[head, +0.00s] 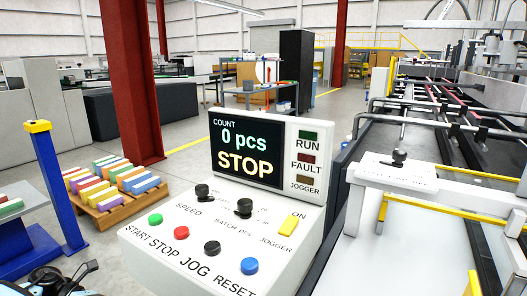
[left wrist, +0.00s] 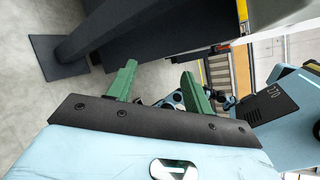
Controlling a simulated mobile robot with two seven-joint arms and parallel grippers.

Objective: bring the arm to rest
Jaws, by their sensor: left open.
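My left gripper (left wrist: 158,70) shows in the left wrist view with two green fingers spread apart. It is open, and nothing is between the fingers. They point toward the grey floor and a dark post (left wrist: 95,40) with a flat foot plate, and touch neither. In the head view a dark part with a little light blue shows at the bottom left corner; it looks like part of my arm, and no fingertips can be made out. My right gripper is in neither view.
A control panel (head: 262,226) with knobs, buttons and a screen reading STOP stands in front. The machine bed (head: 450,110) runs along the right. A pallet (head: 122,213) of colourful stacks, a blue post (head: 55,190) and a red column (head: 135,90) stand left. Floor is open behind the pallet.

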